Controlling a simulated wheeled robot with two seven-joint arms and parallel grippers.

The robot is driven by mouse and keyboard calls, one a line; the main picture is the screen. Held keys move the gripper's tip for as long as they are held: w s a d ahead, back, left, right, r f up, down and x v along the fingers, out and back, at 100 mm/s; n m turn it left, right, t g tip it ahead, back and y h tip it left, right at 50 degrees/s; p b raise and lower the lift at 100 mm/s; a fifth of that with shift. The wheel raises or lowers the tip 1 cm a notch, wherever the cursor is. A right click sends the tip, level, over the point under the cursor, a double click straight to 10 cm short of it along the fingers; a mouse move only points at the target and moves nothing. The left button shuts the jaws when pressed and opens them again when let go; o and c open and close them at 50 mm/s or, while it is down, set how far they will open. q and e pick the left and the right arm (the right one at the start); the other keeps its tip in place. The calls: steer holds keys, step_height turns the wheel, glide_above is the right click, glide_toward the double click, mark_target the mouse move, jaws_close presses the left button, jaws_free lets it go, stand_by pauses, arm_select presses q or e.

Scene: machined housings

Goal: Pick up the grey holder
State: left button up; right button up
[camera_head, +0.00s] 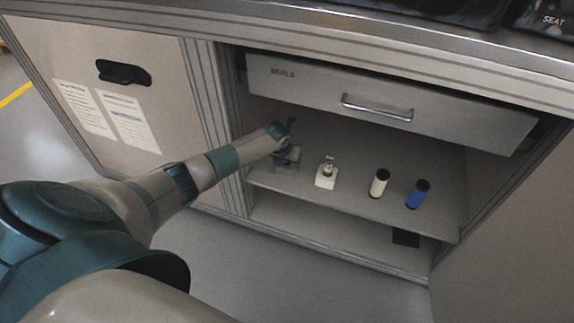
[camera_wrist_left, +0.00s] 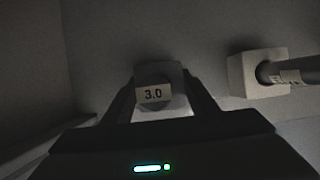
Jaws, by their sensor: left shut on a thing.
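The grey holder (camera_head: 287,163) is on the cabinet shelf at the left, beside the left inner wall. It is partly hidden by my left gripper (camera_head: 289,150), which reaches in from the left. In the left wrist view the holder (camera_wrist_left: 173,76) shows as a pale block with a label reading "3.0" (camera_wrist_left: 154,94). It sits between the two dark fingers of my left gripper (camera_wrist_left: 160,105), which are shut on it. I cannot tell whether the holder touches the shelf. My right gripper is not in view.
A white block with a metal part (camera_head: 326,178) stands just right of the holder. A cream cylinder (camera_head: 379,184) and a blue cylinder (camera_head: 417,194) stand further right on the shelf (camera_head: 345,205). A drawer with a handle (camera_head: 378,108) hangs above. A lower shelf lies below.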

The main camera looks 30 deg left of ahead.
arm_select(q)
steer(key=shift+r, duration=0.15)
